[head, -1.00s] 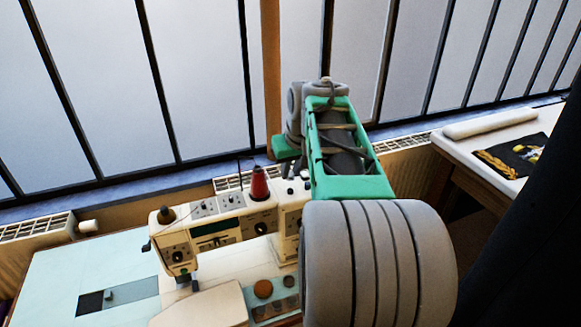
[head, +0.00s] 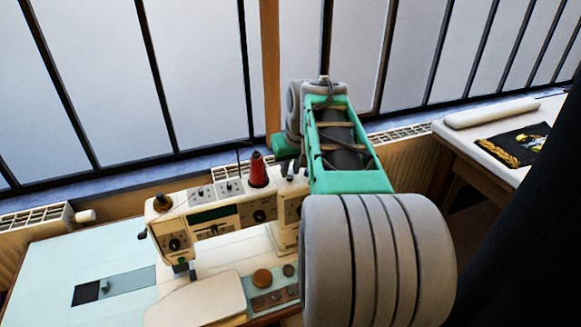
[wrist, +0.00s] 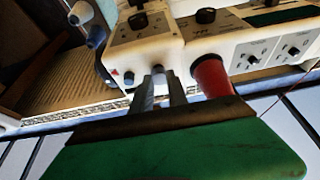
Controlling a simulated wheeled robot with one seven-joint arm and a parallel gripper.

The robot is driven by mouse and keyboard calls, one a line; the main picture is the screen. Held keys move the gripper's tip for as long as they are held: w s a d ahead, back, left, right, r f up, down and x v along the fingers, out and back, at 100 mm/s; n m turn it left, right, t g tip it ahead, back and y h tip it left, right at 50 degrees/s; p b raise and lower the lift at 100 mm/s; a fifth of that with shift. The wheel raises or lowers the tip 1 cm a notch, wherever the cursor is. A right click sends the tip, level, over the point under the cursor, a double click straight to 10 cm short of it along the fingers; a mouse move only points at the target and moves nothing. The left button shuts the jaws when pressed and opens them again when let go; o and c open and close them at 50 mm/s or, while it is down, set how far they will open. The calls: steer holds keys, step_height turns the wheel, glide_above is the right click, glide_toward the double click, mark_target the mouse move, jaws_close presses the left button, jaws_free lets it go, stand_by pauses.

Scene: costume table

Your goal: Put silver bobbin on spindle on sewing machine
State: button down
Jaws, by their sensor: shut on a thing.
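The cream sewing machine (head: 215,212) stands on the light blue table, below and left of my arm in the head view. In the wrist view its top (wrist: 130,45) fills the upper part. My gripper (wrist: 160,78) shows there as two grey fingers close together, their tips at the machine's top edge, beside the red thread cone (wrist: 212,75). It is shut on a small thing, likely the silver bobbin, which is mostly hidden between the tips. I cannot make out the bare spindle for certain.
The red cone (head: 257,170) stands on top of the machine, close to my gripper. A dark spool (head: 162,202) sits at its left end. Barred windows and radiators (head: 35,215) lie behind. A white table (head: 515,150) is at the right.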

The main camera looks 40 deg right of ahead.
steer(key=c, duration=1.2)
jaws_free()
steer(key=shift+r, duration=0.1)
steer(key=v, duration=0.7)
steer(key=shift+s+r, duration=0.2)
steer(key=shift+r, duration=0.05)
steer(key=s+a+f+n+y, duration=0.1)
steer(key=a+f, duration=0.2)
steer(key=a, duration=0.4)
steer(key=s+a+f+n, duration=0.1)
steer(key=a+f, duration=0.3)
steer(key=a, duration=0.3)
steer(key=s+a+f+n+g, duration=0.1)
steer(key=s+a+f, duration=0.7)
steer(key=a+f, duration=0.1)
steer(key=shift+s+f, duration=0.25)
steer(key=shift+f, duration=0.05)
